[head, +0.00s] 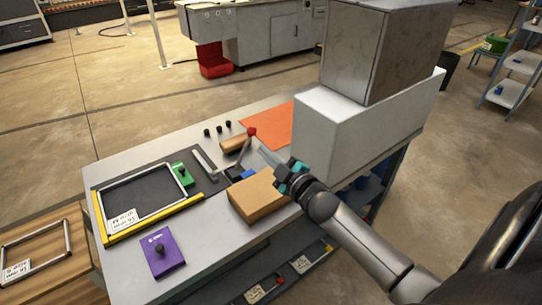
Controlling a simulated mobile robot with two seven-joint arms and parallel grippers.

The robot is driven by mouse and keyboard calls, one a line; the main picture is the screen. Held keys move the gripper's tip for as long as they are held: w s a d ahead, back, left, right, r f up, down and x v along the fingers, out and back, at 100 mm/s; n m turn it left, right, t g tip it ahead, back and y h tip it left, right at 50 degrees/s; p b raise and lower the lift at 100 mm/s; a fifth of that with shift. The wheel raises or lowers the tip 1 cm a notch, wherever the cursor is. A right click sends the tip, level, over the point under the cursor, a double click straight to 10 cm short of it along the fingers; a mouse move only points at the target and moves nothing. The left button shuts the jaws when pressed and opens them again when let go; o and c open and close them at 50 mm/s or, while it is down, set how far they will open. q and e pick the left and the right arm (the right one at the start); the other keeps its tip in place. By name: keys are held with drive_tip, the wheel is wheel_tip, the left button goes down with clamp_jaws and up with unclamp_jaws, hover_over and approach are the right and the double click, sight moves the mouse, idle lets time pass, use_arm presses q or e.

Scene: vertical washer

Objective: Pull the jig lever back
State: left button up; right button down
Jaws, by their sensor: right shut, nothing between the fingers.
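The jig lever (245,146) is a thin grey bar with a red ball knob (252,131) at its top, standing up from the jig on the grey table. It rises from near a black and blue base part (242,174). My right gripper (262,149) is shut and empty, with its fingertips just right of the lever and below the red knob. Whether the fingers touch the lever cannot be told. My left gripper is not in view.
A brown box (258,195) lies just below my right gripper. A large white box (340,130) stands to the right. An orange mat (270,122) lies behind the lever. A metal frame (145,185), green block (182,174) and purple block (161,250) are at left.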

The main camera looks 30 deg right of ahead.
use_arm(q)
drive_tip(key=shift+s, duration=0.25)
use_arm(e)
drive_tip(key=shift+s, duration=0.95)
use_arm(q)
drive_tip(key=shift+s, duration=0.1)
use_arm(e)
drive_tip(key=shift+f, duration=0.1)
